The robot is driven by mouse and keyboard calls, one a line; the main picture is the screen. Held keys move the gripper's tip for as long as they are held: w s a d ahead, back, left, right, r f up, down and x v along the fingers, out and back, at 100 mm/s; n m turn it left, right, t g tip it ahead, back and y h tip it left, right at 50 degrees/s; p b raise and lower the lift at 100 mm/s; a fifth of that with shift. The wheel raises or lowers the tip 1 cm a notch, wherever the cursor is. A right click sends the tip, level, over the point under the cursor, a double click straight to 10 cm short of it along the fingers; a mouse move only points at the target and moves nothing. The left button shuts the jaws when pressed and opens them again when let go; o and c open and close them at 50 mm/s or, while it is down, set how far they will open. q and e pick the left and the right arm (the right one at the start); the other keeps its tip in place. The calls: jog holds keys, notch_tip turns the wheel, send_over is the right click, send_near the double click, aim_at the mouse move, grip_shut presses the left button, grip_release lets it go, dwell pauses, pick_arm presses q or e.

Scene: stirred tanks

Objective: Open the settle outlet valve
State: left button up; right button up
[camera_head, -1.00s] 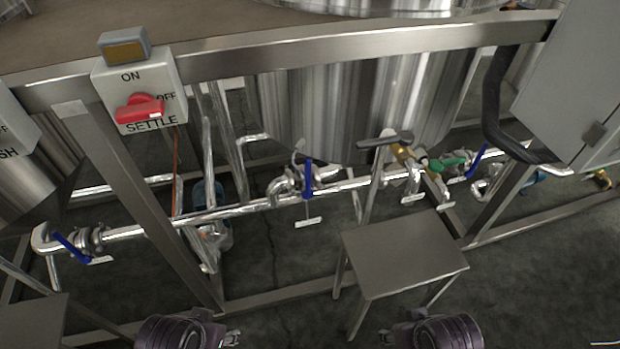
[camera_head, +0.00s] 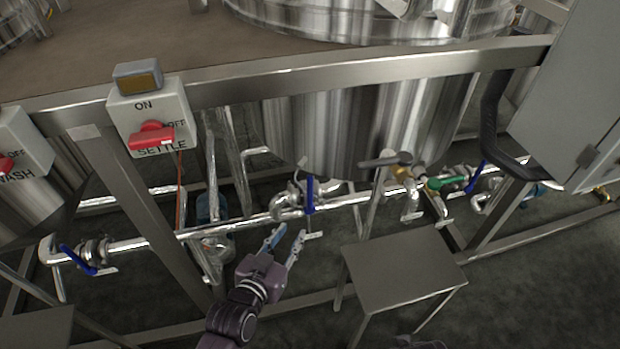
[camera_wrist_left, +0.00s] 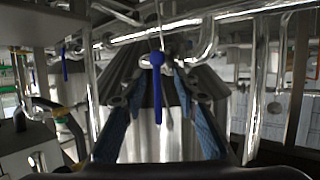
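Under the SETTLE tank (camera_head: 320,125), a blue valve handle (camera_head: 309,195) hangs straight down, across the pipe. In the left wrist view the blue handle (camera_wrist_left: 157,85) shows between the two spread fingers, apart from both. How far it is from the fingertips I cannot tell. My right gripper does not show clearly; only a faint dark part shows at the bottom edge in the head view.
The SETTLE switch box (camera_head: 152,118) with a red knob is on the frame. Another blue handle (camera_head: 78,260) is at the left pipe end. A green handle (camera_head: 447,183) and grey lever (camera_head: 385,159) are to the right. A small metal table (camera_head: 403,268) stands right of my left gripper.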

aim_at(309, 185)
pick_arm(q)
jog(key=w+d+r+t, duration=0.1)
jog(key=w+r, duration=0.1)
jog(key=w, duration=0.1)
jog(key=w+d+r+t, duration=0.1)
jog(key=w+d+r, duration=0.1)
jog(key=w, duration=0.1)
jog(key=w+d+r+t, duration=0.1)
jog(key=w+r, duration=0.2)
jog(key=w, duration=0.1)
jog(key=shift+d+r+t+h+b, duration=0.1)
jog(key=shift+d+t+h+b, duration=0.2)
jog(key=shift+t+h+b, duration=0.1)
jog(key=shift+w+d, duration=0.15)
jog(key=shift+w, duration=0.4)
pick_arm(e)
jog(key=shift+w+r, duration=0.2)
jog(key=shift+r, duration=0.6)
pick_arm(q)
grip_shut()
